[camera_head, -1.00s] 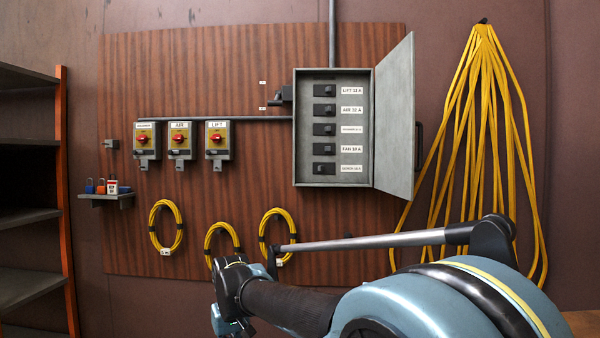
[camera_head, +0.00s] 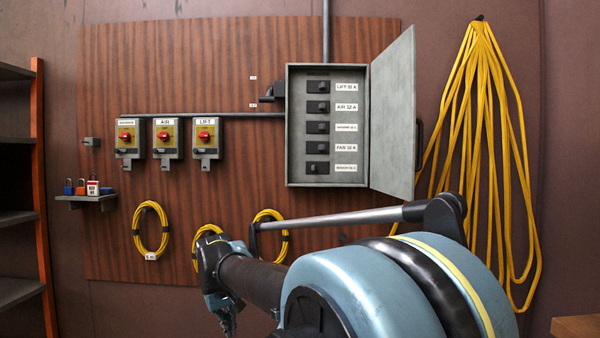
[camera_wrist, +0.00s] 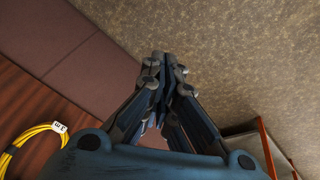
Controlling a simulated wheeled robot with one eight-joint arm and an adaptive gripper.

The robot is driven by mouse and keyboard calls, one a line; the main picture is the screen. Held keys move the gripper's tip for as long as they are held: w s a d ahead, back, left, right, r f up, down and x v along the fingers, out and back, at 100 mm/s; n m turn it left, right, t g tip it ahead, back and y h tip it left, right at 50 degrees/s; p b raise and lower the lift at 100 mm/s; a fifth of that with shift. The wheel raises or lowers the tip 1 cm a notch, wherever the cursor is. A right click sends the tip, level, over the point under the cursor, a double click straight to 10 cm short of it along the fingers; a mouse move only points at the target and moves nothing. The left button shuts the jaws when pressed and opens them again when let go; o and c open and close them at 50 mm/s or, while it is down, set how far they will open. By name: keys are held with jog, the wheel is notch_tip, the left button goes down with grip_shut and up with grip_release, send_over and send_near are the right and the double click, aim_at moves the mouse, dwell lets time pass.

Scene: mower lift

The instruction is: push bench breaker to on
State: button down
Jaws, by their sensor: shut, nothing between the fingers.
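The grey breaker panel (camera_head: 298,180) hangs on the wood board with its door (camera_head: 394,110) swung open to the right. Inside is a column of several black breakers with white labels. The lowest, the bench breaker (camera_head: 317,168), sits beside a label too small to read surely; whether it is on or off I cannot tell. My gripper (camera_head: 229,330) hangs low in the head view, below and left of the panel, apart from it. In the wrist view my gripper (camera_wrist: 166,62) has its fingers together and empty, above bare floor.
Three switch boxes with red knobs (camera_head: 204,136) are left of the panel. Yellow cable coils (camera_head: 151,230) hang below them. A small shelf (camera_head: 88,200) holds padlocks. A long yellow cable bundle (camera_head: 490,150) hangs right of the open door. A rack (camera_head: 40,180) stands far left.

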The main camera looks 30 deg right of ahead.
jog(key=w+d+r+t+h, duration=0.2)
jog(key=w+d+r+h, duration=0.6)
jog(key=w+d+r, duration=1.3)
jog(key=n+t+h, duration=0.2)
jog(key=n+h, duration=0.2)
jog(key=h, duration=0.2)
send_near(314, 168)
jog(key=w+a, duration=0.1)
jog(key=a, duration=0.1)
jog(key=w+a, duration=0.2)
jog(key=shift+w+a, duration=0.15)
jog(key=shift+w, duration=0.05)
jog(key=x, duration=1)
jog(key=shift+s, duration=0.15)
jog(key=shift+a+n, duration=0.1)
jog(key=shift+n, duration=0.3)
